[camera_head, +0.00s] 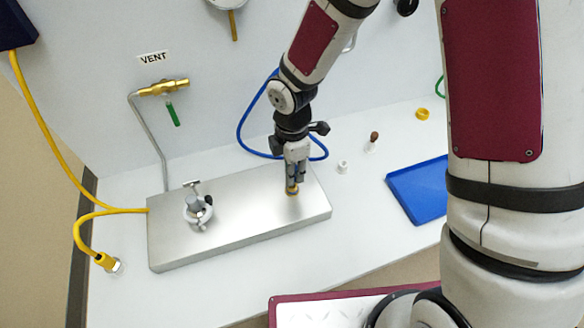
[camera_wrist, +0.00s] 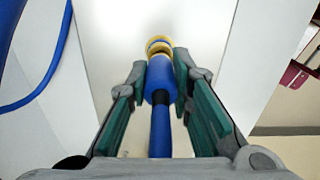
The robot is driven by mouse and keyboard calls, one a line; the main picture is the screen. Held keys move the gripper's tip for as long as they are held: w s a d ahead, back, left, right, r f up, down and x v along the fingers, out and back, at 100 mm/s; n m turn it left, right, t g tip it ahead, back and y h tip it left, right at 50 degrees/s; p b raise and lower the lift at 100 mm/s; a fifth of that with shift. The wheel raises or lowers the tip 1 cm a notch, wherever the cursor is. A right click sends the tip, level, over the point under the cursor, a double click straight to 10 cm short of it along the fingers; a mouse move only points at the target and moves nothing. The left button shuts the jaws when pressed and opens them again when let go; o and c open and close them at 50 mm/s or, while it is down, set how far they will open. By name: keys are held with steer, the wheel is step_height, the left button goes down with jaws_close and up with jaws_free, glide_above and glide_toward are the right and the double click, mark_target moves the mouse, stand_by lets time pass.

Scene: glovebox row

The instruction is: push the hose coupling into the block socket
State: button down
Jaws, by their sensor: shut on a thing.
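My gripper (camera_head: 293,180) points down over the right end of the silver metal block (camera_head: 245,228). In the wrist view its green-padded fingers (camera_wrist: 160,66) are shut on the blue hose coupling (camera_wrist: 160,82), with the hose (camera_wrist: 160,135) running back between them. A yellow ring (camera_wrist: 157,43), seemingly the block socket, lies at the coupling's front end. It also shows below my fingertips in the head view (camera_head: 292,191). The coupling lines up closely with the ring. How deep it sits is hidden.
A clamp-like fitting (camera_head: 197,207) stands on the block's left part. A yellow hose (camera_head: 85,215) lies left of the block. A blue tray (camera_head: 415,190), a white cap (camera_head: 342,167), a brown-topped piece (camera_head: 372,141) and a yellow ring (camera_head: 422,114) lie to the right. A VENT valve (camera_head: 163,88) is on the wall.

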steer(key=shift+f+b, duration=0.3)
steer(key=shift+f, duration=0.45)
steer(key=c, duration=1.3)
jaws_free()
steer(key=shift+c, duration=0.2)
step_height(320, 180, up, 12)
steer(key=shift+f, duration=0.1)
steer(key=s+d+r+m+t, duration=0.2)
steer(key=s+d+r+m, duration=0.5)
steer(key=r+m, duration=0.3)
steer(key=s+d+r+m+t, duration=0.3)
steer(key=s+d+r+m, duration=0.5)
steer(key=d+r+m, duration=0.1)
steer(key=r+m, duration=0.1)
steer(key=m, duration=0.1)
steer(key=shift+s+r+m+t, duration=0.3)
steer(key=shift+m, duration=0.1)
